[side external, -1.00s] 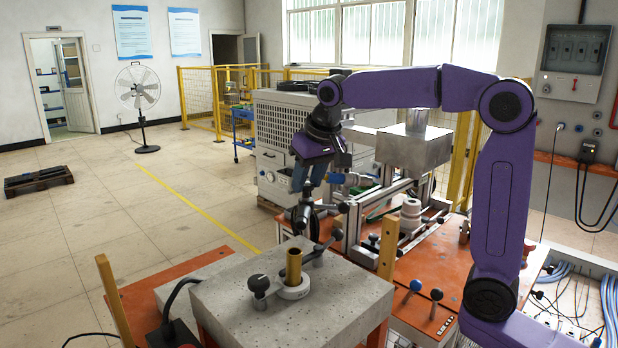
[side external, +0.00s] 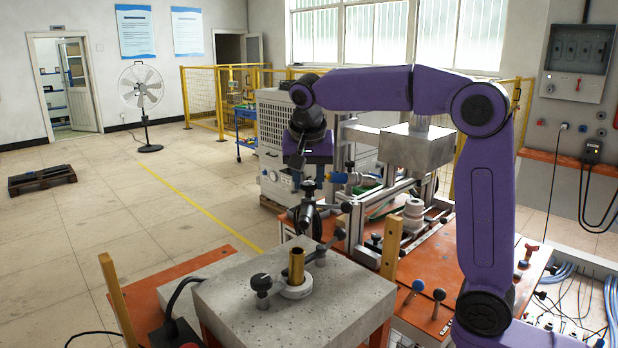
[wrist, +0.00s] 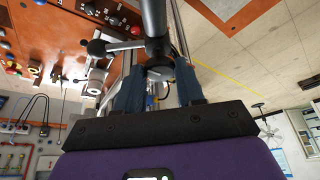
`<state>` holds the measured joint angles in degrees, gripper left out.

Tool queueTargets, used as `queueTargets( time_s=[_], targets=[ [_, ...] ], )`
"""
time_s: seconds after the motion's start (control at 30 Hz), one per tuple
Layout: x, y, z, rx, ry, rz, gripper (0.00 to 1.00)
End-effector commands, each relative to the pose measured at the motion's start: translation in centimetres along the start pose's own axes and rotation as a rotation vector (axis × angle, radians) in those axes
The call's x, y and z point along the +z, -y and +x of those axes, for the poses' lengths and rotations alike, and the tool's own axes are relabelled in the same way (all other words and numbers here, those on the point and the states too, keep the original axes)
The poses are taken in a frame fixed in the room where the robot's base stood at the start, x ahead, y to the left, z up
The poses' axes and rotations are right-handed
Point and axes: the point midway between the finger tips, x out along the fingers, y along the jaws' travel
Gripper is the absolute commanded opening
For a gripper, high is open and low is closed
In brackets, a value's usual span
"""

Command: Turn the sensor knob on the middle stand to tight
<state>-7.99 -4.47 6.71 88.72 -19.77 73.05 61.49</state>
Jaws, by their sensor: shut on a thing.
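My gripper (side external: 309,179) hangs from the purple arm over the middle stand (side external: 307,212), a dark post with a side arm ending in a black ball, behind the grey block. In the wrist view my gripper's two blue fingers (wrist: 158,76) are on either side of the stand's dark top part. They are shut on the sensor knob (wrist: 160,73), which is largely hidden between the fingertips and the post. A dark rod runs up from there to the top edge of the wrist view. The knob's tightness cannot be read from the pictures.
A speckled grey block (side external: 325,312) in front carries a brass tube (side external: 296,264) in a ring with a black-knobbed clamp. A metal frame with a grey box (side external: 418,150) stands to the right. The orange table (side external: 450,262) has more small knobs.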

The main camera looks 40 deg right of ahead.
Motion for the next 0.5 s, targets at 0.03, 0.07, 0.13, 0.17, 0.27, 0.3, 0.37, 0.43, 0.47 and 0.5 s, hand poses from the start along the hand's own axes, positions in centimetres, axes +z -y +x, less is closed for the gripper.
queueTargets(
  time_s=[0.03, 0.07, 0.13, 0.17, 0.27, 0.3, 0.37, 0.43, 0.47, 0.5],
  targets=[
    [-0.01, 0.04, -0.06, 0.001, -0.001, 0.006, 0.07],
    [-0.01, 0.03, -0.05, 0.002, -0.001, 0.009, 0.07],
    [-0.02, 0.03, -0.05, 0.003, -0.001, 0.013, 0.07],
    [-0.03, 0.03, -0.05, 0.004, -0.001, 0.014, 0.07],
    [-0.03, 0.03, -0.05, 0.004, -0.001, 0.015, 0.07],
    [-0.03, 0.02, -0.05, 0.004, -0.001, 0.015, 0.07],
    [-0.03, 0.02, -0.05, 0.004, -0.001, 0.015, 0.07],
    [-0.03, 0.02, -0.05, 0.004, -0.001, 0.015, 0.07],
    [-0.03, 0.02, -0.05, 0.004, -0.001, 0.015, 0.07],
    [-0.04, 0.02, -0.05, 0.003, -0.001, 0.014, 0.44]
  ],
)
